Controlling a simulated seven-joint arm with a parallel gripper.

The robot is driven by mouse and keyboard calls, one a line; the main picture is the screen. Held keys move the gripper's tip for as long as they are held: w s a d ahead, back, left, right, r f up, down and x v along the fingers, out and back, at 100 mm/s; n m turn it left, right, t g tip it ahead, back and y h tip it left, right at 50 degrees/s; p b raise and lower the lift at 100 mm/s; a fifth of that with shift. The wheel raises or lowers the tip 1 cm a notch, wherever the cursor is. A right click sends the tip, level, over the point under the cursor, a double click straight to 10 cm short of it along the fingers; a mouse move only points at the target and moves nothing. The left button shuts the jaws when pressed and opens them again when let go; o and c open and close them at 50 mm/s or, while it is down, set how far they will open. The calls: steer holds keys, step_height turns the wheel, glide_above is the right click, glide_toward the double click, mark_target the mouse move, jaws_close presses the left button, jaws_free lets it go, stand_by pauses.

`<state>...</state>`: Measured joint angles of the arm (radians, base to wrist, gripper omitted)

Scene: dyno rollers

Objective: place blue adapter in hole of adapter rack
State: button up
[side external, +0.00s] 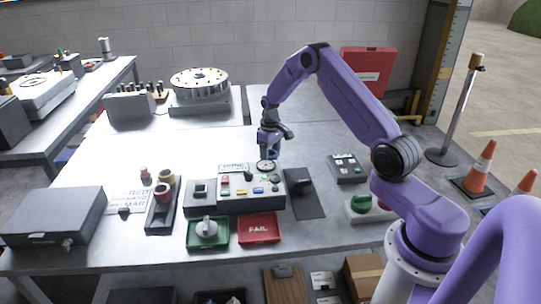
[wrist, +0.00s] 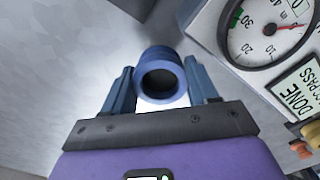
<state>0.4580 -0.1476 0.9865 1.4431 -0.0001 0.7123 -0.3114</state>
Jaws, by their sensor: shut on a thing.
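The blue adapter (wrist: 159,57) is a short hollow ring, seen end-on in the wrist view between the two blue fingers of my gripper (wrist: 160,82). The gripper is shut on it. In the side view my gripper (side external: 270,153) points down above the round gauge on the test panel, and the adapter is too small there to tell from the fingers. A long dark tray (side external: 157,220), which looks like the adapter rack, lies to the left and holds a red and a yellow-rimmed cylinder.
The test panel (side external: 232,203) with its gauge (wrist: 268,30) is close beneath my gripper. A green tray (side external: 194,240) and a red FAIL tray (side external: 259,229) lie in front. A small red piece (side external: 144,172) stands behind the dark tray. Bare table lies behind the panel.

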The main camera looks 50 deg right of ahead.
steer(key=shift+f, duration=0.25)
steer(key=o, duration=1)
